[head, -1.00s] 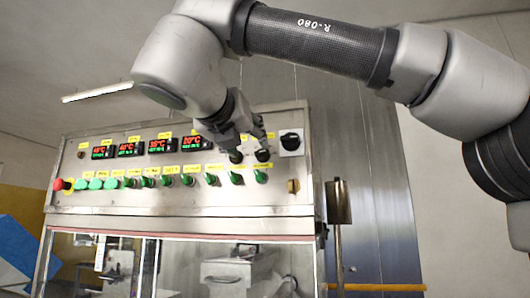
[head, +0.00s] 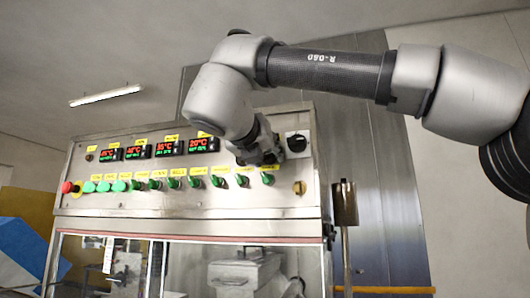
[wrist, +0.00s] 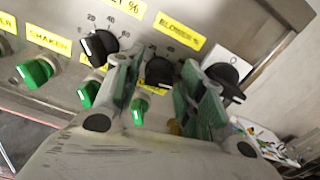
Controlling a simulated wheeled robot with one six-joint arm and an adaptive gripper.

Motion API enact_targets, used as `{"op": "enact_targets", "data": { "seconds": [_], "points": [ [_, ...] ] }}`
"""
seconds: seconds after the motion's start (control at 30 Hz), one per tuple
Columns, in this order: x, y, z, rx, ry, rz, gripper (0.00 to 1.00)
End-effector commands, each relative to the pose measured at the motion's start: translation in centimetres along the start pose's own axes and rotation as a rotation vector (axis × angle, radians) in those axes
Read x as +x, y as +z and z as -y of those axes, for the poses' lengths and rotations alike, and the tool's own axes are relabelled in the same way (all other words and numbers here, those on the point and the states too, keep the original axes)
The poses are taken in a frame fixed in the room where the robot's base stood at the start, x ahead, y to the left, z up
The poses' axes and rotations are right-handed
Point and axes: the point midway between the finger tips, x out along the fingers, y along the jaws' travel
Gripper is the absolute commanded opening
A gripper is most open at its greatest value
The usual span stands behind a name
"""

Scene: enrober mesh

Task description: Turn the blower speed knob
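The blower speed knob (wrist: 158,71) is a round black knob with a white mark and a printed scale, under a yellow "BLOWER %" label (wrist: 176,30) in the wrist view. My gripper (wrist: 160,72) is open, with one greenish finger on each side of this knob. Gaps show between the fingers and the knob; I cannot tell how far the tips are from the panel. In the head view my gripper (head: 268,158) is at the upper right of the control panel (head: 120,205) and hides the knob.
A similar black knob (wrist: 98,46) sits left of the fingers, and a larger black rotary switch (wrist: 228,78) on a white plate sits close on the right. Green switches (wrist: 37,72) line the row below. A red button (head: 68,187) is at the panel's far left.

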Motion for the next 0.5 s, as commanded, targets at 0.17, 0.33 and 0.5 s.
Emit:
{"op": "enact_targets", "data": {
  "seconds": [0.17,0.33,0.5],
  "points": [
    [-0.01,0.0,-0.01,0.0,0.0,0.0,0.03],
    [-0.02,0.0,-0.01,-0.004,0.0,0.0,0.03],
    [-0.02,0.01,-0.03,-0.039,0.0,0.0,0.03]
  ]
}}
